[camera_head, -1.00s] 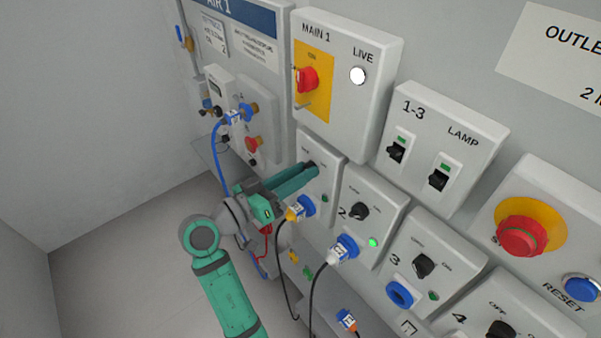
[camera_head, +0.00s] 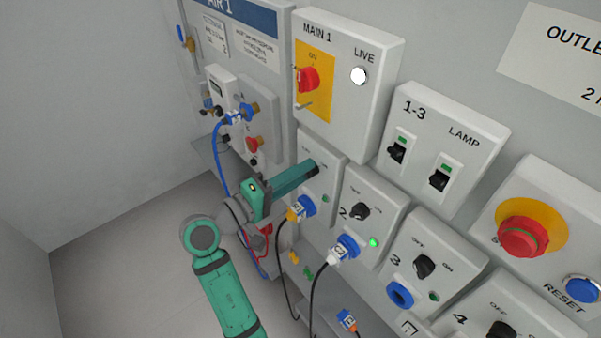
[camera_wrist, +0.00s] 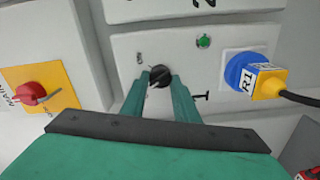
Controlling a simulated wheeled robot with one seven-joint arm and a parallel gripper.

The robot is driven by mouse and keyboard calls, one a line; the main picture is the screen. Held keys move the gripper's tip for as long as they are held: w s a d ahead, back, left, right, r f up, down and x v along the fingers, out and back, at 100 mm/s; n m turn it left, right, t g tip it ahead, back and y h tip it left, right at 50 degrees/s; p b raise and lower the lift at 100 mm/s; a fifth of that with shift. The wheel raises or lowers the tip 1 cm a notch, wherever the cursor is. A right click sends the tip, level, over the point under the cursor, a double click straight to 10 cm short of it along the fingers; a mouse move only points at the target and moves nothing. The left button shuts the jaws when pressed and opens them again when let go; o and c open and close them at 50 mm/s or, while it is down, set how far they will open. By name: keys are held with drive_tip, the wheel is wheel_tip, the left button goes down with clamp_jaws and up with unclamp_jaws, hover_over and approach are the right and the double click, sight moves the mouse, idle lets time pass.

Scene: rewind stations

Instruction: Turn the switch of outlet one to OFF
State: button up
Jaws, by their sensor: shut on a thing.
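The outlet one box (camera_head: 329,167) is a pale panel left of outlet two in the head view. Its black rotary switch (camera_wrist: 160,74) shows between my fingertips in the wrist view, with a pale mark on its face. My gripper (camera_wrist: 160,84) is shut on this switch, one finger on each side. In the head view my gripper (camera_head: 314,168) reaches the box's upper part and hides the switch. The outlet one lamp (camera_head: 325,199) looks dim green there. A blue socket with a yellow plug marked R1 (camera_wrist: 266,83) sits on the same box.
The MAIN 1 box with its red switch (camera_head: 307,79) stands above. Outlet two (camera_head: 360,211) is close on the right, with a bright green lamp (camera_head: 373,243). Cables hang below my gripper. A red emergency button (camera_head: 522,236) is far right.

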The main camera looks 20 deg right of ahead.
drive_tip(key=shift+f+n, duration=0.1)
drive_tip(key=shift+n, duration=1.2)
drive_tip(key=o, duration=1.1)
drive_tip(key=shift+c, duration=0.2)
drive_tip(key=v, duration=1.1)
